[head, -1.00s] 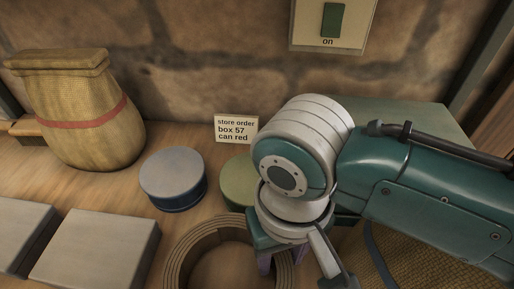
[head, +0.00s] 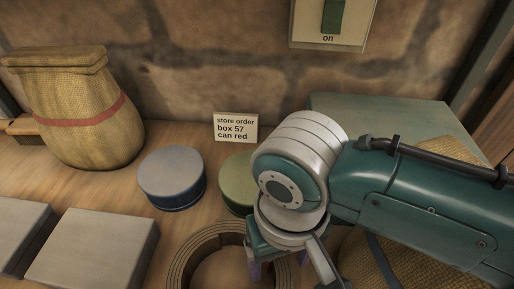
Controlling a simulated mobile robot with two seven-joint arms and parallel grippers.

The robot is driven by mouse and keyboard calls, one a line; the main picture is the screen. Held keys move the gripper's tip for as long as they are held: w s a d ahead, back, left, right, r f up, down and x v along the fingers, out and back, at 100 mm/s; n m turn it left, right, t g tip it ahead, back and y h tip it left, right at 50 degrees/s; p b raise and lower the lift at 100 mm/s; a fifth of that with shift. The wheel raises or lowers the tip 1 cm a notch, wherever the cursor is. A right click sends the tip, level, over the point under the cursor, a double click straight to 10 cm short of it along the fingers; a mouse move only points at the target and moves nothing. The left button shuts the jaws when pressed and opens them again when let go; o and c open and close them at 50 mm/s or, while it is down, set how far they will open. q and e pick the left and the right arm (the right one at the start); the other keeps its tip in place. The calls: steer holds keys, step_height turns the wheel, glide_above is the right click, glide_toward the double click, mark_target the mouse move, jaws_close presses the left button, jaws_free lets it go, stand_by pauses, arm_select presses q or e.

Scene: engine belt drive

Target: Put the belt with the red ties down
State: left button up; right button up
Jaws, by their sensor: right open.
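A brown coiled belt (head: 183,254) shows as a ribbed ring at the bottom middle of the head view, cut off by the lower edge. No red ties show on its visible part. My right gripper (head: 267,270) is at the right side of the ring, with its purple fingers pointing down and open. My wrist hides much of the fingers and the ring's right rim, so I cannot tell whether they touch. My left gripper is out of view.
A blue can (head: 172,178) and a green can (head: 236,182) stand behind the belt. Grey boxes (head: 92,248) lie at left. A sack with a red band (head: 85,115) stands at back left. Another sack (head: 452,150) and a green box (head: 390,118) are partly behind my right arm. A card (head: 235,128) stands at the wall.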

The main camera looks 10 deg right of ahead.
steer(key=shift+r, duration=0.55)
step_height(320, 180, up, 11)
steer(key=p, duration=0.3)
steer(key=shift+r, duration=0.1)
